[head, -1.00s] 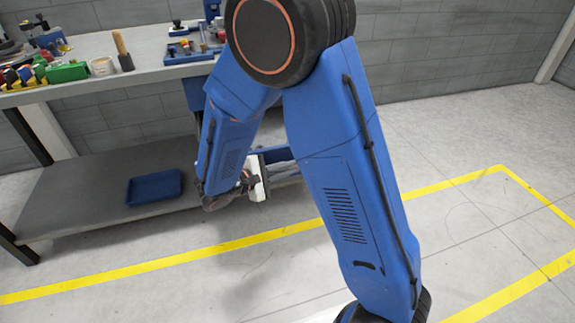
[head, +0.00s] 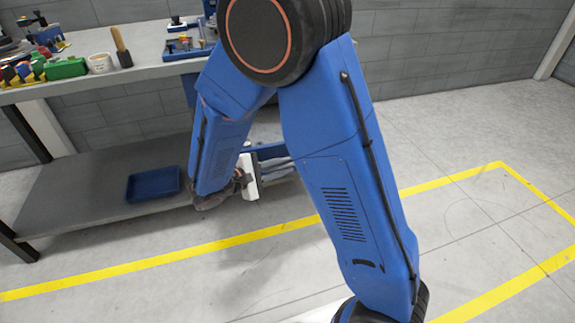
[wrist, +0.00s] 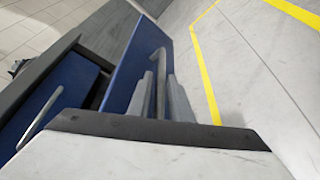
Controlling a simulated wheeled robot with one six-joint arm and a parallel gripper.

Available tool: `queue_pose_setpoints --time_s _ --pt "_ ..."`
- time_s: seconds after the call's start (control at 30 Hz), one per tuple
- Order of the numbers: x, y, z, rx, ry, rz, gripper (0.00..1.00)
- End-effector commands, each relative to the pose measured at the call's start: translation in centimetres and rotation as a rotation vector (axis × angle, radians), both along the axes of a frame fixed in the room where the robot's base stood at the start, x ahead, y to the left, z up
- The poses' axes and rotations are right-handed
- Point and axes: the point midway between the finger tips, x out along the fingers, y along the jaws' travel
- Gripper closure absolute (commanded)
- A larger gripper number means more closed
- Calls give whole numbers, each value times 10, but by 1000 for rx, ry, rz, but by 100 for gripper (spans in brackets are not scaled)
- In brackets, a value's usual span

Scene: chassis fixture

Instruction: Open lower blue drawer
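The lower blue drawer (wrist: 135,72) stands out from the cabinet in the wrist view, partly open. Its grey bar handle (wrist: 161,75) runs between my gripper's two fingers (wrist: 164,98), which close on it. In the head view the blue drawer side (head: 270,150) shows beyond my forearm, with grey contents visible inside. My gripper (head: 249,178) is at its front there, its fingers mostly hidden. Another blue drawer (wrist: 50,90), with its own grey handle (wrist: 45,118), sits at the left of the wrist view.
A workbench (head: 95,88) holds tools and several containers at the upper left. Its lower shelf (head: 85,205) carries a blue tray (head: 153,184). A yellow floor line (head: 150,266) crosses in front. The floor at the right is clear.

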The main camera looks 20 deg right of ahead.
Motion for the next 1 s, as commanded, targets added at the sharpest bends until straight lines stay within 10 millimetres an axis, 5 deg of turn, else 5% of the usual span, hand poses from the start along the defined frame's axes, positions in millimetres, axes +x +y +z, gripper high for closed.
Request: queue_pose_setpoints --time_s 0.6,1.0 --pt "-36 110 25 1 0 5 82" --pt "-48 143 33 0 1 1 82"
